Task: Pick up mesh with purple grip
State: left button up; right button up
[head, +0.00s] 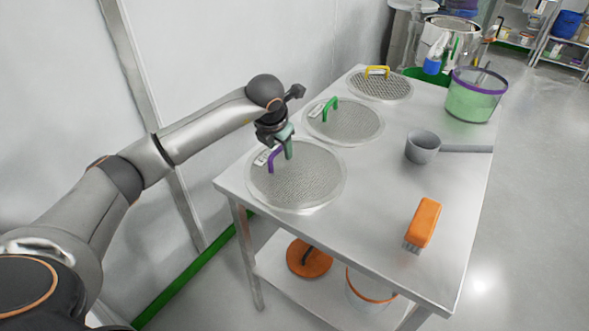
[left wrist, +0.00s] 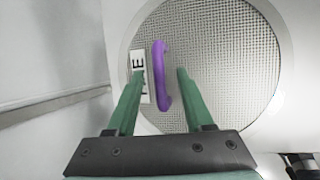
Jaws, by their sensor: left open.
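The round mesh (head: 310,180) with the purple grip (head: 271,160) lies flat at the near left corner of the metal table. In the left wrist view the mesh (left wrist: 235,60) fills much of the picture, and its purple grip (left wrist: 160,75) stands between the green fingers with a white label beside it. My left gripper (head: 284,146) is open just above the mesh by the grip. In the left wrist view the fingers (left wrist: 155,95) straddle the grip, with gaps on both sides. My right gripper is not in view.
Meshes with a green grip (head: 330,108) and a yellow grip (head: 377,71) lie behind. The wall (head: 220,50) is close at left.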

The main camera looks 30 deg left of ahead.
pick_arm(q)
grip_shut()
jog(key=shift+r, duration=0.1)
dwell(1.2)
